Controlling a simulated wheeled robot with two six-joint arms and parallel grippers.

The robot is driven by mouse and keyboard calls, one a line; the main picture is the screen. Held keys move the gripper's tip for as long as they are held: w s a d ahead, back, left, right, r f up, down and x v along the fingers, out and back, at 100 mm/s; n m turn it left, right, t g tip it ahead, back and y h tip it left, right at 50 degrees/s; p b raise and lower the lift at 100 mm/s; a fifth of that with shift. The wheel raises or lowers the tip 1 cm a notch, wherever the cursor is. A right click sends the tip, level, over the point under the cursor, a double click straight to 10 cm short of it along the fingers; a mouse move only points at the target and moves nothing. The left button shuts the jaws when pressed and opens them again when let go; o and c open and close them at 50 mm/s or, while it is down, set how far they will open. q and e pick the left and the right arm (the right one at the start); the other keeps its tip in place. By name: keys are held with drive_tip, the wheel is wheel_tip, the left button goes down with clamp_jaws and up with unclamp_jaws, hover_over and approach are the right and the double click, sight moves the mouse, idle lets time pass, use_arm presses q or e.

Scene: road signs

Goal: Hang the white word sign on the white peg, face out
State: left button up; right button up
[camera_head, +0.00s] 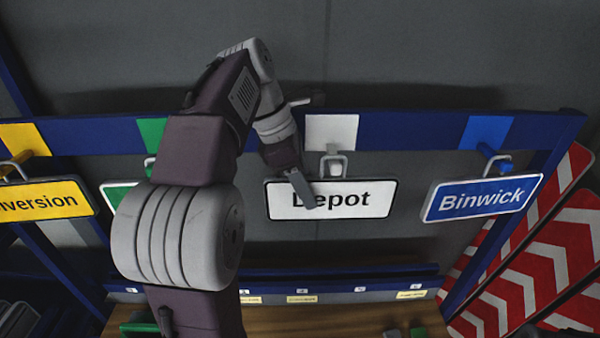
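The white word sign (345,200) reads "Depot" in black and faces out toward me. It hangs level below the blue rail, under the white square patch. Its wire loop (346,160) is at the white peg (333,166) and appears to be over it. My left gripper (305,192) points down in front of the sign's left half and covers part of the "D". Only one grey finger shows clearly, so I cannot tell whether it is open or touching the sign. My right gripper is not in view.
A yellow sign (45,200) and a partly hidden green-edged sign (115,192) hang at left. A blue "Binwick" sign (482,198) hangs at right. The blue rail (410,130) spans the view. Red-and-white chevron boards (540,265) stand at lower right. A wooden surface (300,320) lies below.

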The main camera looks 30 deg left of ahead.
use_arm(q)
drive_tip(key=p+v, duration=0.1)
drive_tip(key=v, duration=0.6)
idle(0.6)
